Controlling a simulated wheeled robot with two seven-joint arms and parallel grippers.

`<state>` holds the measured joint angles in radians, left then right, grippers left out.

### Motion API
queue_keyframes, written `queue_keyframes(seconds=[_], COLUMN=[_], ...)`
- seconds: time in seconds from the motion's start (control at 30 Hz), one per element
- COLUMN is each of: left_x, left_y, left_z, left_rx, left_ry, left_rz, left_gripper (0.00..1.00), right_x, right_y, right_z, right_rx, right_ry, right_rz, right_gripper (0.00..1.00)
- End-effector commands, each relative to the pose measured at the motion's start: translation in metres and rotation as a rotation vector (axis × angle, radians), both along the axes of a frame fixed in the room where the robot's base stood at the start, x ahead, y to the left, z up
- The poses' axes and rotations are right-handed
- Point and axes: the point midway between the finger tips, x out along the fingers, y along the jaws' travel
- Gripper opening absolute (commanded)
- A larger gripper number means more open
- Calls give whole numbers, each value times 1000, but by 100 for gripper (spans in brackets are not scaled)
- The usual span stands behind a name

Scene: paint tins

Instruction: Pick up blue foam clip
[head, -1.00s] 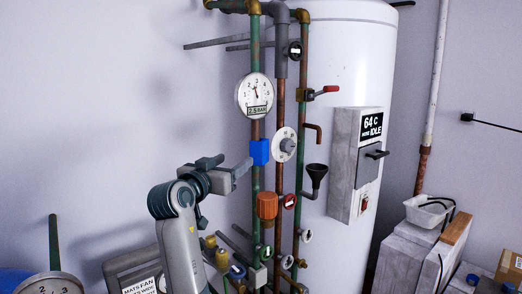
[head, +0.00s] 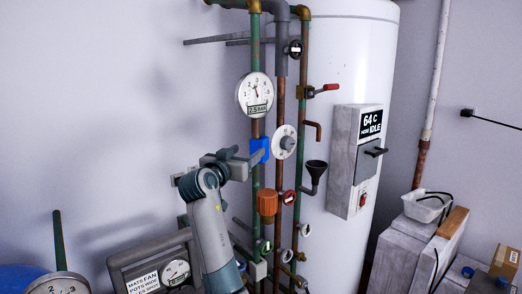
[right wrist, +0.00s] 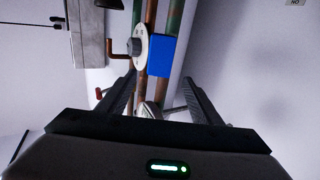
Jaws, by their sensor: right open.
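The blue foam clip (head: 259,144) is a small bright blue block on the green-and-copper vertical pipe, below the round pressure gauge. It also shows in the right wrist view (right wrist: 161,56), just ahead of the fingertips. My right gripper (head: 254,158) reaches it from the left, and a finger covers part of the clip in the head view. In the right wrist view the fingers of the right gripper (right wrist: 158,82) are apart with nothing held between them. The clip lies roughly in line with the gap. I cannot tell if a finger touches it. My left gripper is not in view.
The pressure gauge (head: 255,95) is just above the clip. The white tank (head: 345,60) stands behind. The wall on the left is mostly clear.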

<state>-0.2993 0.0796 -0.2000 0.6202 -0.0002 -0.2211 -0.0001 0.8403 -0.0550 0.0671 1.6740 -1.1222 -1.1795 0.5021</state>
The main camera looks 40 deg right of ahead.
Motion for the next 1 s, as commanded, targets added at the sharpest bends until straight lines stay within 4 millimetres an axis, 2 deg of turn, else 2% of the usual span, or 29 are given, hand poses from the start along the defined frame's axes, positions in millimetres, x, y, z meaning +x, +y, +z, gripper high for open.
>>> queue_keyframes(seconds=[0.17,0.43,0.6,1.0], left_x=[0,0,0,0], left_y=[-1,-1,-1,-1], left_z=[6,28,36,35], left_rx=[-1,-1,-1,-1], left_ry=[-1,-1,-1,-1], left_rz=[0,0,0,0], left_gripper=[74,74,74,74], right_x=[2,15,24,27], right_y=[-4,-27,-42,-44], right_z=[2,6,4,2], right_rx=[-1,-2,-1,0], right_ry=[1,2,2,0], right_rz=[-1,-2,-1,0], right_gripper=[59,59,59,59])
